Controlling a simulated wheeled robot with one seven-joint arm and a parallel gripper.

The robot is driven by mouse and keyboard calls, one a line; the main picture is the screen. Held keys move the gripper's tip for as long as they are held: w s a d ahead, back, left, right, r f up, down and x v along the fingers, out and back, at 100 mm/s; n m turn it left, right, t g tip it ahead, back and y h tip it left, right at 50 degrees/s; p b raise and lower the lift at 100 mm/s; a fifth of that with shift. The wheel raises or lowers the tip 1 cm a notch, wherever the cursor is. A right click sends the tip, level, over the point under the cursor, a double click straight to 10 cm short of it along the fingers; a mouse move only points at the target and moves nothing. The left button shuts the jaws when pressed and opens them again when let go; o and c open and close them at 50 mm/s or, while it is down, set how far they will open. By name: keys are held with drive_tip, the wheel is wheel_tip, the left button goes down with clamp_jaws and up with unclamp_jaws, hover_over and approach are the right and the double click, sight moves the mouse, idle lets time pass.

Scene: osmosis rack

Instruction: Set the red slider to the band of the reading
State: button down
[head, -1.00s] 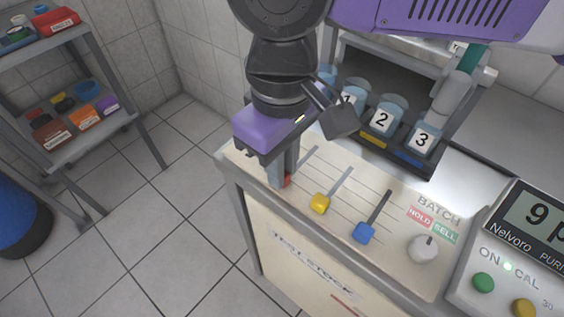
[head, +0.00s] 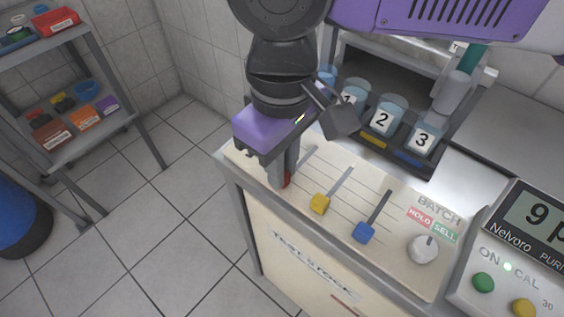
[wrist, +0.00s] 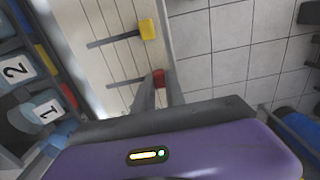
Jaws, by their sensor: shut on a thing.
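The red slider (head: 287,180) sits at the front end of its slot on the cream panel (head: 398,268), mostly hidden by my gripper. My gripper (head: 281,182) points down and is shut on the red slider. In the wrist view the red slider (wrist: 158,78) shows between the fingertips (wrist: 159,90). The yellow slider (head: 320,203) and the blue slider (head: 364,232) stand to its right, also near the front ends of their slots. The meter display (head: 543,222) at the right edge shows a 9 and a cut-off letter.
Holders numbered 2 (head: 382,120) and 3 (head: 424,141) stand behind the panel, with another partly hidden. A white knob (head: 423,249) and HOLD and SELL labels lie right of the sliders. A shelf (head: 90,140) with small boxes stands at the far left.

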drive_tip(key=shift+r, duration=0.1)
drive_tip(key=shift+w+d+r+p, duration=0.15)
drive_tip(key=shift+w+d+p, duration=0.2)
drive_tip(key=shift+p, duration=0.4)
drive_tip(key=shift+w+d+f+p, duration=0.2)
drive_tip(key=shift+w+d+p, duration=0.15)
drive_tip(key=shift+w+p, duration=0.15)
drive_tip(key=c, duration=1.4)
unclamp_jaws()
drive_tip(key=shift+o, duration=0.2)
wheel_tip(320, 180, up, 8)
drive_tip(key=p, duration=0.1)
